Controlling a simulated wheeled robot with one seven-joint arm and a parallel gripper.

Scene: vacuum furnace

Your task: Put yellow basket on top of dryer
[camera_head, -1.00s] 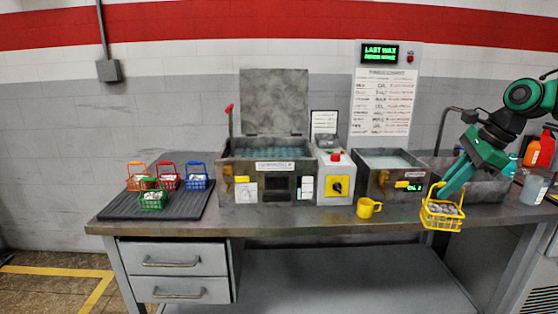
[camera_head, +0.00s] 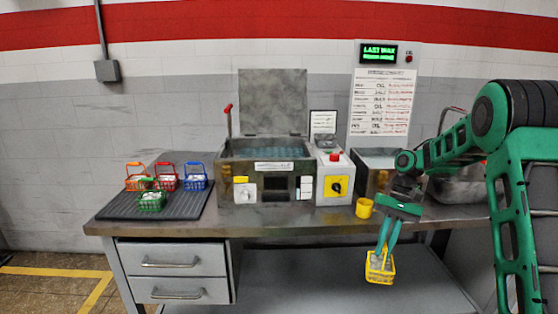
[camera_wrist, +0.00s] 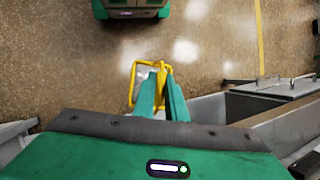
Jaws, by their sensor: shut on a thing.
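The yellow basket (camera_head: 380,268) hangs in the air in front of the table's front edge, below the tabletop level, with pale contents inside. My gripper (camera_head: 384,250) is shut on the yellow basket by its handle. In the wrist view my gripper (camera_wrist: 163,84) points down, and part of the yellow basket (camera_wrist: 133,82) shows beyond the fingers, over the floor. No machine in view carries a readable dryer label, so I cannot tell which thing is the dryer.
The table (camera_head: 300,222) bears an open-lidded tank machine (camera_head: 262,170), a control box (camera_head: 335,180) and a second tank (camera_head: 368,160), partly behind my arm. A dark mat (camera_head: 120,207) holds several coloured baskets at left.

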